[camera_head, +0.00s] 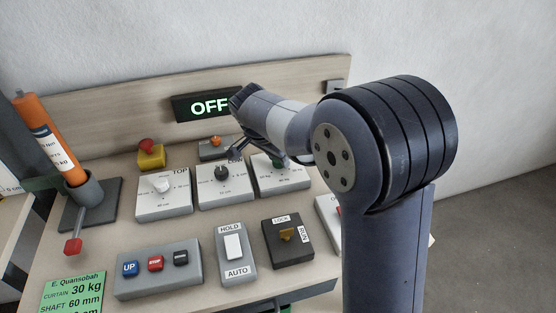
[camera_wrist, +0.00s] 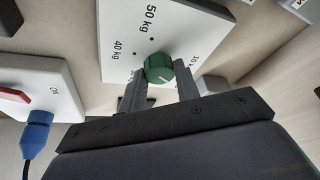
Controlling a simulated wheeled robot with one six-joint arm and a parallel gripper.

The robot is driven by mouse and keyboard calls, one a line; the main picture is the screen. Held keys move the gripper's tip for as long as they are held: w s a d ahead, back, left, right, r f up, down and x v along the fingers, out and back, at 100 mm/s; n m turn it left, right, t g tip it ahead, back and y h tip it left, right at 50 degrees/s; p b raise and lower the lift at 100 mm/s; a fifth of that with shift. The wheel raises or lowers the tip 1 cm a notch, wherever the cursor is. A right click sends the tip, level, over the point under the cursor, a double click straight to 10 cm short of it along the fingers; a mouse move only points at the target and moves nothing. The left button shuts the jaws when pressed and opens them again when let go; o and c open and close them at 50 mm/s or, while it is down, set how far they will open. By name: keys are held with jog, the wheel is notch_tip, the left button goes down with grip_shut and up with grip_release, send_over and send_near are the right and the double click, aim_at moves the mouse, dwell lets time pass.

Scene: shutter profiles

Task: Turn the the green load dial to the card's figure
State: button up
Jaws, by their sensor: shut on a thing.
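The green load dial (camera_wrist: 159,67) is on a white plate (camera_wrist: 118,32) with printed marks; "40 kg", "50 kg" and part of a "10 kg" label are readable in the wrist view. My gripper (camera_wrist: 158,76) has one finger on each side of the dial and is shut on it. A pale line shows on the dial's face, but I cannot tell which figure it points to. In the head view the dial (camera_head: 278,161) is partly hidden by my arm. The green card (camera_head: 75,293) at the lower left reads "CURTAIN 30 kg" and "SHAFT 60 mm"; its lowest line is cut off.
Other dials, a white one (camera_head: 161,185) and a black one (camera_head: 221,173), stand left of the green dial. The display (camera_head: 206,105) reads OFF. In front are a button box (camera_head: 158,270), a HOLD/AUTO switch (camera_head: 233,247) and a key switch (camera_head: 287,237). A blue plug (camera_wrist: 38,132) sits beside the plate.

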jog(key=m, duration=0.2)
jog(key=m+g+h, duration=0.1)
jog(key=m, duration=0.1)
jog(key=shift+w+a+m+g, duration=0.1)
jog(key=shift+w+m+g, duration=0.05)
jog(key=shift+m+g, duration=0.2)
jog(key=shift+m, duration=0.35)
jog(key=o, duration=1)
jog(key=shift+c, duration=0.2)
jog(key=v, duration=1)
jog(key=shift+a+r+p, duration=0.3)
jog(key=shift+r, duration=0.05)
jog(key=x, duration=1)
jog(key=shift+d+f, duration=0.3)
jog(key=shift+b, duration=0.3)
